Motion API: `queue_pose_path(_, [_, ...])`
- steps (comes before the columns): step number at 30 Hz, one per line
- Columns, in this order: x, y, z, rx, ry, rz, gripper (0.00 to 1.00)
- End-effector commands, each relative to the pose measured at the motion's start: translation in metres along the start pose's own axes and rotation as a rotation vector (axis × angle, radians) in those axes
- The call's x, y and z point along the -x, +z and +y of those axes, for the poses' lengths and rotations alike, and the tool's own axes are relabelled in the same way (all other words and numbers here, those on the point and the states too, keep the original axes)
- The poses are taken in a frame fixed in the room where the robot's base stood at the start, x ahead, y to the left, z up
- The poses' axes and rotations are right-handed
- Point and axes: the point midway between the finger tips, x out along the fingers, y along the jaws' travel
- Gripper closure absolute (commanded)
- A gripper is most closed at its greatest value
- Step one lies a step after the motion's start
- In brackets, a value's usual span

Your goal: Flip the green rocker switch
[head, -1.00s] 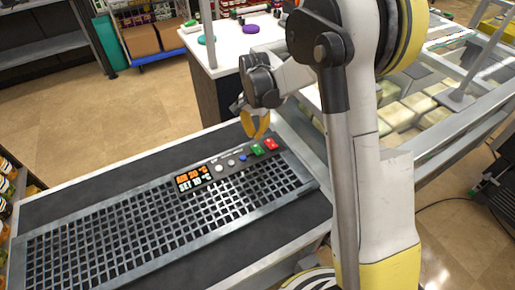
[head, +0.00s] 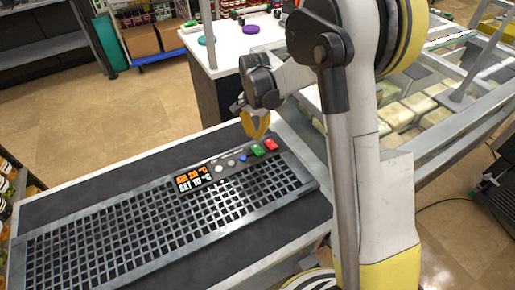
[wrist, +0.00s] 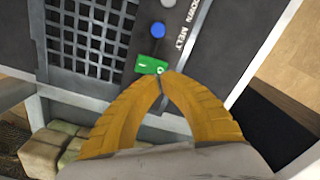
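The green rocker switch (head: 257,150) sits on a dark control panel (head: 226,162) beside a grille. In the wrist view the green switch (wrist: 150,66) shows just beyond my fingertips, with one edge close to them. My gripper (head: 256,136) has two yellow fingers and is above the switch end of the panel. In the wrist view the fingertips of my gripper (wrist: 163,77) meet with nothing seen between them. I cannot tell whether they touch the switch.
A red switch (head: 271,144) is right of the green one; a blue button (head: 243,157) is left. A lit display (head: 193,179) is at the panel's left end. The metal grille (head: 150,222) lies in front. A white counter (head: 228,52) stands behind.

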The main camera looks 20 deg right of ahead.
Motion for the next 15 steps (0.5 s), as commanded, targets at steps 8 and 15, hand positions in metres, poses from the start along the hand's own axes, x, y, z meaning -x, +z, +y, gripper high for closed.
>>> queue_pose_path(8, [-0.0036,0.0000,0.0000,0.000,0.000,0.000,1.00])
queue_pose_path(15, [-0.0072,0.0000,0.0000,0.000,0.000,0.000,1.00])
